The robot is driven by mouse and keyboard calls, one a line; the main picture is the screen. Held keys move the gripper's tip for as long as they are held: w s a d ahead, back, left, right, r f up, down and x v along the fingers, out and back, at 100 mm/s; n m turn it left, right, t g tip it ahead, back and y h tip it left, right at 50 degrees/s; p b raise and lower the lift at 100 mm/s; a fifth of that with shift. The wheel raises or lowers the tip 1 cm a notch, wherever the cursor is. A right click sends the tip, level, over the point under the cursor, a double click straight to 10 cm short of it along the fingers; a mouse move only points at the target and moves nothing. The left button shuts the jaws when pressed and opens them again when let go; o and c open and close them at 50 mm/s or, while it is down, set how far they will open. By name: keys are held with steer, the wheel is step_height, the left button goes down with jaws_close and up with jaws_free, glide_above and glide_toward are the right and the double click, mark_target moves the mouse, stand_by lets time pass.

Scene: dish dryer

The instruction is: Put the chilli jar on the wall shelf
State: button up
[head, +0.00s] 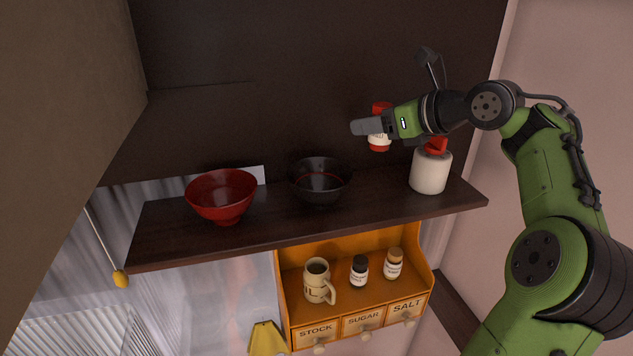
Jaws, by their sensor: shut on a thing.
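The chilli jar (379,143) is a small red jar with a pale label and a red top. My gripper (371,127) is shut on it and holds it upright, in front of the dark back panel. The fingers cover the middle of the jar. In the picture it appears just above the dark wooden wall shelf (270,231), between the black bowl and the white canister. A gap shows between the jar's base and the shelf board.
On the shelf stand a red bowl (222,195), a black bowl (318,181) and a white canister (430,170) with a red top. Bare board shows between black bowl and canister. Below, an orange rack (424,262) holds a mug (317,281) and two small jars.

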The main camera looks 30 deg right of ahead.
mark_target(389, 143)
steer(key=f, duration=0.1)
steer(key=s+f, duration=0.1)
steer(key=s, duration=0.1)
steer(key=shift+s+d+f, duration=0.1)
steer(key=shift+d+f, duration=0.15)
steer(key=shift+f, duration=0.15)
steer(key=shift+w+a+f, duration=0.15)
steer(key=shift+w+f, duration=0.3)
steer(key=shift+f, duration=0.1)
steer(key=f, duration=0.4)
steer(key=shift+s+f, duration=0.3)
steer(key=shift+f, duration=0.1)
steer(key=shift+w+f, duration=0.1)
steer(key=shift+w, duration=0.05)
steer(key=shift+f, duration=0.15)
steer(key=o, duration=1.1)
